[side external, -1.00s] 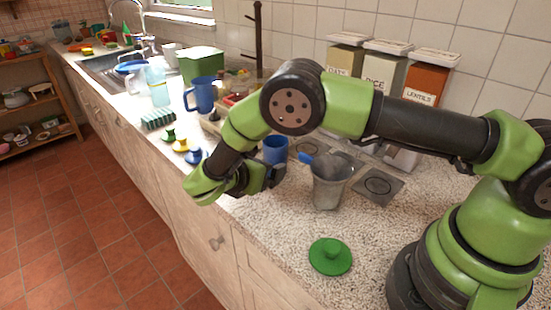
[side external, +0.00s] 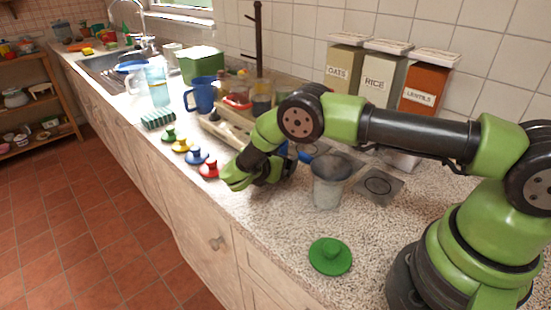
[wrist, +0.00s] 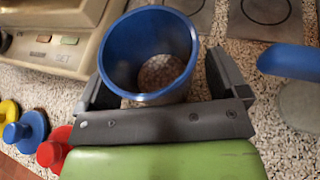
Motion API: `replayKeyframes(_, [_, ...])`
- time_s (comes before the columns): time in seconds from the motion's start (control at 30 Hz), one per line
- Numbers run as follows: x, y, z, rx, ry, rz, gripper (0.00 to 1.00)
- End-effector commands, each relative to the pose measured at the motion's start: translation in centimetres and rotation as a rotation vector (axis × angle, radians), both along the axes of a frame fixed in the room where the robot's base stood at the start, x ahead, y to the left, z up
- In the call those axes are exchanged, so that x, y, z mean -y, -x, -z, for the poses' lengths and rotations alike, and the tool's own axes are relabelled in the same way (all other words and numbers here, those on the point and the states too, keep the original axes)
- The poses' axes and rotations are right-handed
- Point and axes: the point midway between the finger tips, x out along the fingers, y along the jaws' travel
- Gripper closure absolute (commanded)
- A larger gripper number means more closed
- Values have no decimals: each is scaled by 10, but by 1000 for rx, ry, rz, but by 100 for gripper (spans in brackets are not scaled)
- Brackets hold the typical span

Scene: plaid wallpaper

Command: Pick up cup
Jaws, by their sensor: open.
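The blue cup (wrist: 119,50) stands upright between the two dark fingers of my gripper (wrist: 163,72) in the wrist view, its open rim facing the camera. The fingers are apart, one on each side of the cup. The right finger shows a small gap to the wall; I cannot tell whether the left one touches. In the side view my gripper (side external: 277,172) is low over the counter and hides most of the cup. Only a small blue piece of the cup (side external: 283,149) shows above it.
Red (side external: 210,169), blue and yellow knobbed pieces lie left, near the counter's front edge. A beige scale (wrist: 48,35) stands close to the cup. A blue mug (side external: 202,95) is farther back.

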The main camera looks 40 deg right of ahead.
Motion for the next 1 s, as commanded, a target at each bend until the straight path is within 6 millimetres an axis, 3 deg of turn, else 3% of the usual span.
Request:
replayKeyframes(0.1, [0, 0, 0, 0, 0, 0, 8])
replayKeyframes(0.13, [0, 0, 0, 0, 0, 0, 12])
replayKeyframes(0.37, [-1, 0, 0, 1, 0, 0, 65])
replayKeyframes(0.77, [-1, 0, -3, 2, 0, 0, 66])
replayKeyframes(1.0, [-1, -1, -18, 2, 0, 0, 66])
